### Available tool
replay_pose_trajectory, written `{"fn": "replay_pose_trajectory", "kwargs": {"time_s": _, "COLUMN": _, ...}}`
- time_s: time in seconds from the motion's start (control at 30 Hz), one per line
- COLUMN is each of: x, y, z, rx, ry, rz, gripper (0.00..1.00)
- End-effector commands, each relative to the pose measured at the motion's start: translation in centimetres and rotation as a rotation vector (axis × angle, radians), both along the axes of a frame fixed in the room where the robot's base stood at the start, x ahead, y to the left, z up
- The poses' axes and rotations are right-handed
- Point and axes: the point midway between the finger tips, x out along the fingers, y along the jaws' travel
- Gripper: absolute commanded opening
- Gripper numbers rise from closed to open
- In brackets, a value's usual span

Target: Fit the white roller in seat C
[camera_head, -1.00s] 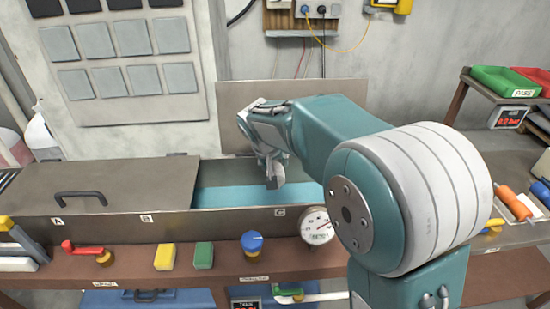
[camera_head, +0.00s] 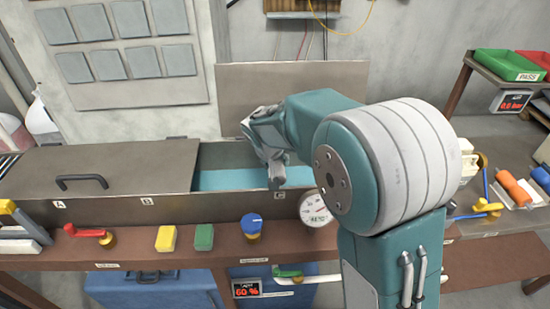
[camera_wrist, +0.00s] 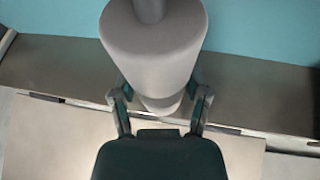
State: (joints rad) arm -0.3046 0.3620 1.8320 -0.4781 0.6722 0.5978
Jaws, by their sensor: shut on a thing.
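The white roller (camera_wrist: 155,52), pale grey in this light, fills the top middle of the wrist view. My gripper (camera_wrist: 160,98) is shut on it, with one finger at each side of its lower end. The roller cannot be made out there. Seat C itself is hidden or not distinguishable. In the wrist view the blue trough interior (camera_wrist: 260,35) lies beyond the roller.
A metal cover with a black handle (camera_head: 82,182) closes the trough's left part. An upright panel (camera_head: 290,95) stands behind it. A dial gauge (camera_head: 314,208), blue knob (camera_head: 252,225), green block (camera_head: 204,237), yellow block (camera_head: 166,238) and red lever (camera_head: 90,233) line the front ledge.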

Motion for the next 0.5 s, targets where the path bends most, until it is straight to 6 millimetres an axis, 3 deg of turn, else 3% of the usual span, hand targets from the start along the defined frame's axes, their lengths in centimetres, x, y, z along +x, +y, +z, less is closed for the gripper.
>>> {"fn": "replay_pose_trajectory", "kwargs": {"time_s": 0.5, "x": 0.1, "y": 0.1, "z": -3.0, "rx": 0.0, "ry": 0.001, "rz": 0.001, "gripper": 0.0}}
